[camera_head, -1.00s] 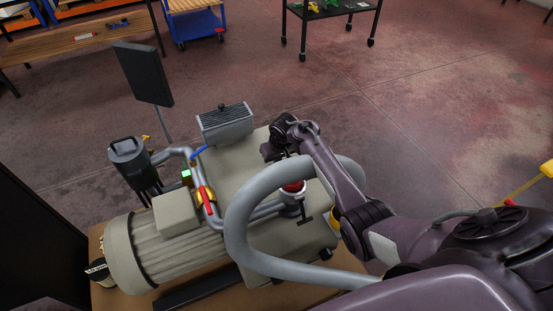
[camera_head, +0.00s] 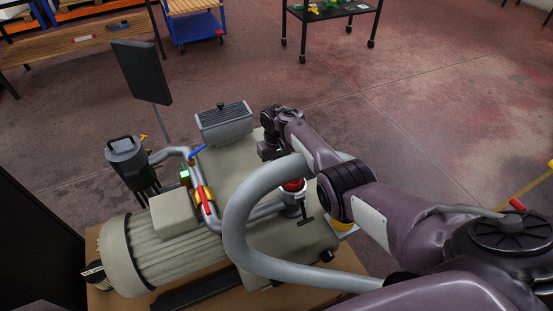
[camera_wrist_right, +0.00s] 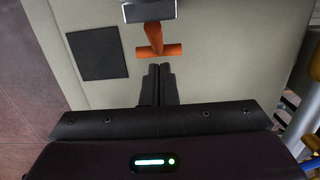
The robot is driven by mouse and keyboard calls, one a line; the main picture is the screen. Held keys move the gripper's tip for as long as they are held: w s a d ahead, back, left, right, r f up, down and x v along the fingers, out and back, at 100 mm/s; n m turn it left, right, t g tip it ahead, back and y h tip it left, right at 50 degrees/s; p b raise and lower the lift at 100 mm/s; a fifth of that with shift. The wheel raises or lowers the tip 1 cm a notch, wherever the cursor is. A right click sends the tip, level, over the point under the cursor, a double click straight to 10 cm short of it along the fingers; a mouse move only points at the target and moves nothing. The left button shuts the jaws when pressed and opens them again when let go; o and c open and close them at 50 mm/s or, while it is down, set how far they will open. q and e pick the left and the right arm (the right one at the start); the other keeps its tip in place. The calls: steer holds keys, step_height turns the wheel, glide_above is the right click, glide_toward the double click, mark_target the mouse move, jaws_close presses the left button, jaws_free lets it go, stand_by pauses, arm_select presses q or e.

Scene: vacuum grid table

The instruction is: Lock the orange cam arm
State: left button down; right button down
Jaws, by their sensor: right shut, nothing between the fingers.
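The orange cam arm (camera_wrist_right: 158,48) is a T-shaped handle at the top middle of the right wrist view. Its stem runs up to a grey metal block (camera_wrist_right: 148,11), and its crossbar lies nearest my fingers. My right gripper (camera_wrist_right: 159,69) is shut and empty, with its fingertips just below the crossbar in that view. I cannot tell whether they touch it. In the head view my right wrist (camera_head: 272,130) is over the pump housing (camera_head: 228,165), with its fingers mostly hidden. I cannot make out the cam arm there. My left gripper is not in view.
A thick grey hose (camera_head: 235,210) loops in front of my right arm. A red-topped fitting with a black T-handle (camera_head: 305,212) stands inside the loop. A ribbed motor (camera_head: 165,250), pipes with a red-handled valve (camera_head: 206,203), and a dark panel (camera_head: 142,72) lie to the left.

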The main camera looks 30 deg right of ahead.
steer(key=shift+s+f, duration=0.1)
steer(key=shift+f, duration=0.15)
stand_by(0.5)
step_height(320, 180, up, 8)
steer(key=p, duration=0.2)
steer(key=shift+w, duration=0.35)
steer(key=shift+f, duration=0.15)
